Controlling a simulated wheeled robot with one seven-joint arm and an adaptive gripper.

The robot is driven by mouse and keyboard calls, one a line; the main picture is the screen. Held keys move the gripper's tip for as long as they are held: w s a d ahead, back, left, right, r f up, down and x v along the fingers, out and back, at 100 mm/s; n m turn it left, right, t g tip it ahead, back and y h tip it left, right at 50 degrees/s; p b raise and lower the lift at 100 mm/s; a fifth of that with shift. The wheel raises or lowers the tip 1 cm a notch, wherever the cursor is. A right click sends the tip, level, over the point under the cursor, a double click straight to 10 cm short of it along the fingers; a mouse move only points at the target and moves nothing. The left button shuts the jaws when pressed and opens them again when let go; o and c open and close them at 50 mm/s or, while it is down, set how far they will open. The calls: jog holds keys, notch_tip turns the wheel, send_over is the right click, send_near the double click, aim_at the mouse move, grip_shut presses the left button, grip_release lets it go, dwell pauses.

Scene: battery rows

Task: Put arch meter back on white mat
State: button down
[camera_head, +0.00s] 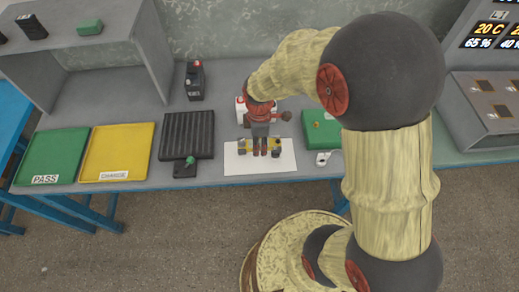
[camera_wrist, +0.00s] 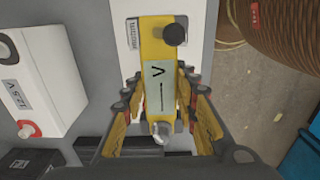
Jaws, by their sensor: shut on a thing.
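My gripper (camera_head: 264,150) is over the white mat (camera_head: 240,166) in the head view. It is shut on a yellow meter (camera_head: 244,146), whose ends show on either side of the fingers. In the wrist view the meter (camera_wrist: 158,55) has a pale face marked V and a black knob at its upper end. The gripper's fingers (camera_wrist: 158,115) are on both sides of it. The white mat (camera_wrist: 125,70) shows beneath, with a small printed label. Whether the meter touches the mat, I cannot tell.
A white battery (camera_wrist: 30,85) with a red cap stands close to the gripper. A dark ribbed block (camera_head: 187,133) lies left of the mat, a green box (camera_head: 322,133) right. Green (camera_head: 52,155) and yellow (camera_head: 118,150) trays lie further left. The bench's front edge is close.

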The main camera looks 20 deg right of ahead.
jog(key=shift+f+b, duration=0.3)
jog(key=shift+f, duration=1.15)
jog(key=shift+f, duration=0.1)
jog(key=shift+f, duration=0.1)
jog(key=c, duration=1.4)
grip_release()
notch_tip(320, 180, up, 12)
jog(key=p, duration=0.3)
jog(key=s+r+m+t, duration=0.2)
jog(key=s+r+m, duration=0.5)
jog(key=r, duration=0.3)
jog(key=s+r+m+t, duration=0.3)
jog(key=s+r+m, duration=0.4)
jog(key=r, duration=0.3)
jog(key=shift+t, duration=0.3)
